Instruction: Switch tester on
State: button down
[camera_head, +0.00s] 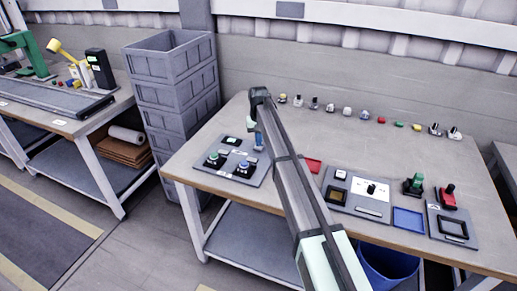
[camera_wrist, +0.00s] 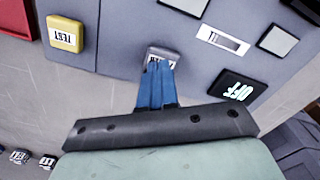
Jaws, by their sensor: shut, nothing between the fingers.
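The tester is a grey panel (camera_head: 226,178) on the left part of the bench, with two round knobs at its front. Its black display (camera_wrist: 238,90) reads OFF in green letters in the wrist view, and it also shows in the head view (camera_head: 231,140). My gripper (camera_head: 259,143) is over the right back part of the panel. In the wrist view its blue fingers (camera_wrist: 160,68) are shut and empty. Their tips are at a small grey switch or button with a white label (camera_wrist: 162,54), partly hidden by them. Whether they touch it I cannot tell.
A yellow block marked TEST (camera_wrist: 65,33) shows in the wrist view. Other panels (camera_head: 357,193) and a blue tray (camera_head: 408,219) stand to the right on the bench. Several small items line the back. Stacked grey crates (camera_head: 172,85) stand left of the bench.

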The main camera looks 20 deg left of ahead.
jog(key=shift+f, duration=0.5)
jog(key=shift+r, duration=0.1)
dwell(0.6)
jog(key=shift+r, duration=3.45)
notch_tip(320, 180, up, 6)
jog(key=shift+a, duration=0.1)
